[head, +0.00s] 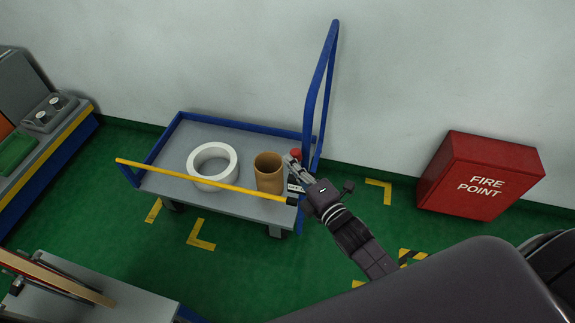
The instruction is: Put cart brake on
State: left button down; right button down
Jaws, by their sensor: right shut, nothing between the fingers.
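The cart (225,202) has a grey deck, a blue rim and a tall blue push handle (322,85) at its right end. A red knob (295,153), which looks like the brake control, shows at that end near the handle's foot. My right gripper (294,164) is shut and empty. Its fingertips are right by the red knob, on its near side; I cannot tell whether they touch it. The gripper hides part of the mount below the knob. My left gripper is not in view.
A white tape roll (213,158) and a brown cardboard core (269,172) stand on the cart. A yellow bar (200,180) crosses its near side. A red fire point box (480,175) stands right, by the wall. Green floor with yellow corner marks is clear between.

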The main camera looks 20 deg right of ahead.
jog(key=s+d+m+t+b, duration=0.1)
jog(key=b, duration=0.1)
jog(key=s+d+m+t+b, duration=0.1)
jog(key=shift+d+m+t+b, duration=0.3)
jog(key=shift+d+m+b, duration=0.05)
jog(key=shift+d+m, duration=0.05)
jog(key=shift+s+d, duration=0.1)
jog(key=shift+d, duration=0.1)
jog(key=shift+s+d, duration=0.4)
jog(key=shift+d, duration=0.2)
jog(key=shift+f, duration=0.15)
